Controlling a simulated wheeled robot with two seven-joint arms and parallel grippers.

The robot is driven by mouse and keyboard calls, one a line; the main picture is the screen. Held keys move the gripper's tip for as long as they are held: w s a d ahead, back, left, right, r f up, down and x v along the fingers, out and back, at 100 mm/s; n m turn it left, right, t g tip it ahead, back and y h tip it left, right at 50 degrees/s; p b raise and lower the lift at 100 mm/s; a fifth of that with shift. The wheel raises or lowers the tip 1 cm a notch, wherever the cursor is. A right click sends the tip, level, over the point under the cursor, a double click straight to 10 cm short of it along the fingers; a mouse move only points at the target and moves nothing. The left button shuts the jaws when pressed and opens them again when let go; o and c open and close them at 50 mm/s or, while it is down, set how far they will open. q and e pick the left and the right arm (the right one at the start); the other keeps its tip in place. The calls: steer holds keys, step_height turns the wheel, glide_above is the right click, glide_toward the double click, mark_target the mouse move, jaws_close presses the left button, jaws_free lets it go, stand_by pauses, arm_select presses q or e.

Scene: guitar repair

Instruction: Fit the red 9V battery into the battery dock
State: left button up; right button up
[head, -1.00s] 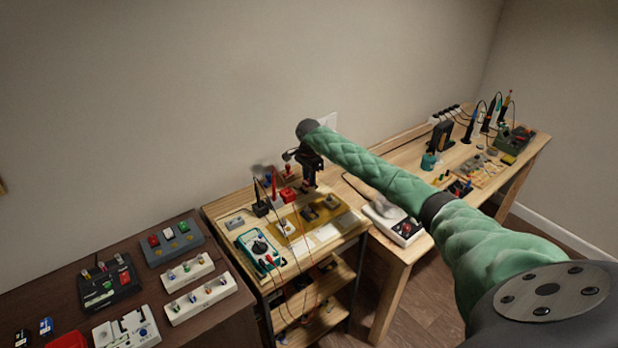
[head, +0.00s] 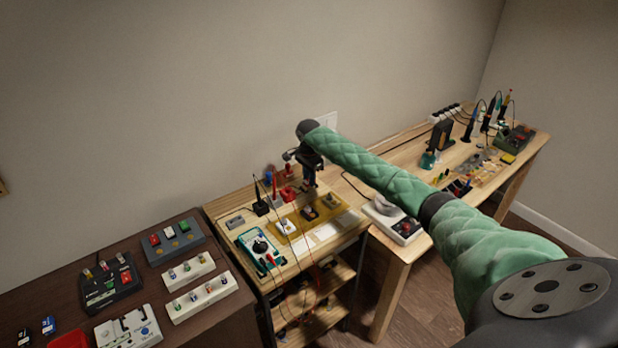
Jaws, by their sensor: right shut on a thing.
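My right gripper (head: 309,184) hangs from the end of my green arm, over the back of the small wooden bench (head: 222,209). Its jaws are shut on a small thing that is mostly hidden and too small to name. Red objects (head: 288,193) stand on the bench just left of the gripper; I cannot tell whether one is the 9V battery. A grey holder (head: 187,246) with red, white and green blocks lies on the dark table at the left. I cannot tell for sure which thing is the battery dock. My left gripper is not in view.
A green-edged multimeter (head: 259,246) with thin leads lies on the bench, beside a yellow mat (head: 322,217) with small parts. A black device (head: 97,297) and white racks (head: 190,271) crowd the dark table (head: 40,290). A longer bench (head: 398,165) extends right.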

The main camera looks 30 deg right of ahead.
steer(key=shift+f, duration=0.9)
steer(key=o, duration=1.4)
steer(key=shift+c, duration=0.2)
